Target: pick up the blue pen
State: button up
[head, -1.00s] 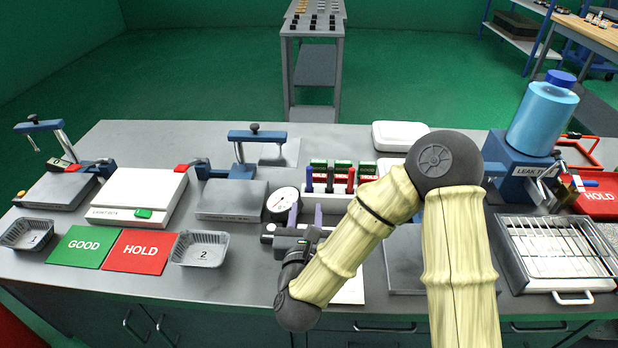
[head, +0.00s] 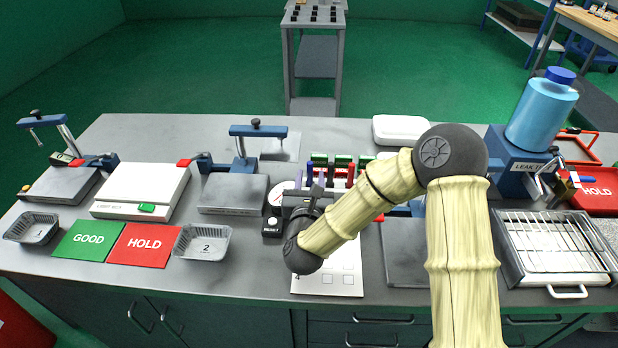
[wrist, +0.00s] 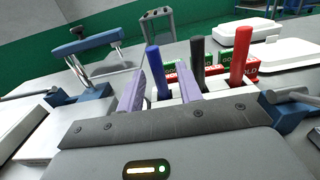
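The blue pen (wrist: 158,72) stands upright in a white holder, left of a black pen (wrist: 197,66) and a red pen (wrist: 241,55). In the head view the blue pen (head: 309,172) shows just beyond my gripper (head: 311,183). In the wrist view my gripper (wrist: 161,88) is open, with one purple finger on each side of the blue pen in the picture. I cannot tell whether the pen is fully between the fingertips or a little beyond them. The blue pen's lower end is hidden.
Green and red labelled blocks (head: 343,160) sit behind the pens. A dial gauge (head: 273,198) is close left of my gripper. A clamp fixture (head: 240,170) stands further left. A white sheet (head: 335,272) lies in front. A white lidded box (head: 400,130) stands at the back.

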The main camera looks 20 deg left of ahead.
jog(key=shift+x, duration=1.35)
jog(key=shift+a, duration=0.15)
grip_shut()
